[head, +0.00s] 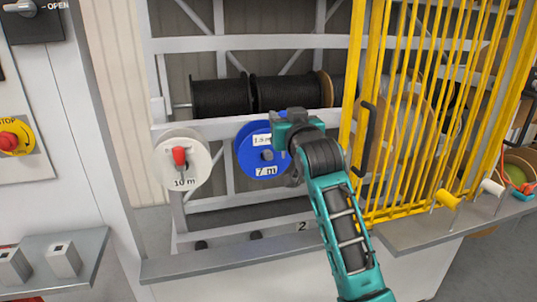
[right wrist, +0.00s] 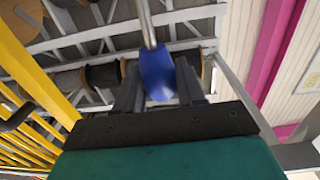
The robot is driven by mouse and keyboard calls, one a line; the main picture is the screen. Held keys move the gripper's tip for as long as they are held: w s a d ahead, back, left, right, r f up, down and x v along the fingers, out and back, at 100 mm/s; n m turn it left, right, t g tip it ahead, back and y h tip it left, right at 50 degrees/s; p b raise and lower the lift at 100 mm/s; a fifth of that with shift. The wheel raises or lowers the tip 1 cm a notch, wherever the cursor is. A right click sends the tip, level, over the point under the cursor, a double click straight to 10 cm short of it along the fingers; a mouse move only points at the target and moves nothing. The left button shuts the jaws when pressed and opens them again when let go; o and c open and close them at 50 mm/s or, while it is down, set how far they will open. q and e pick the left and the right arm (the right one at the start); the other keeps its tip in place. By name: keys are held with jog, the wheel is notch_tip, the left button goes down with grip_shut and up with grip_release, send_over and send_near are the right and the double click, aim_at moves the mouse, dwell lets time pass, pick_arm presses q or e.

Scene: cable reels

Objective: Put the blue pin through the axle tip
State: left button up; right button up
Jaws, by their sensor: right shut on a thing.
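The blue reel (head: 250,143) faces me on the rack, with a "7 m" label. A grey axle tip (head: 267,156) stands out at its middle. My right gripper (head: 280,130) is in front of the reel's upper right part, just above the axle tip. In the right wrist view, it is shut on the blue pin (right wrist: 156,72) by its blue handle, and the grey metal shank (right wrist: 147,22) points up in the picture. In the head view I cannot make out the pin against the gripper and blue reel. My left gripper is not in view.
A white "10 m" reel (head: 193,171) with a red pin (head: 180,156) is to the left. Black cable drums (head: 222,98) lie behind. A yellow barred guard (head: 415,110) stands close on the right. Yellow (head: 445,199) and white (head: 492,187) pins stand on the right ledge.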

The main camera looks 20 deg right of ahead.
jog(key=w+d+b, duration=0.1)
jog(key=w+b, duration=0.4)
jog(key=w, duration=1.2)
jog(key=shift+w+f, duration=0.25)
jog(key=shift+w, duration=0.05)
dwell(1.7)
jog(key=shift+d, duration=0.1)
jog(key=shift+f, duration=0.1)
notch_tip(320, 180, down, 6)
jog(key=b, duration=0.3)
jog(key=shift+r, duration=0.2)
dwell(0.6)
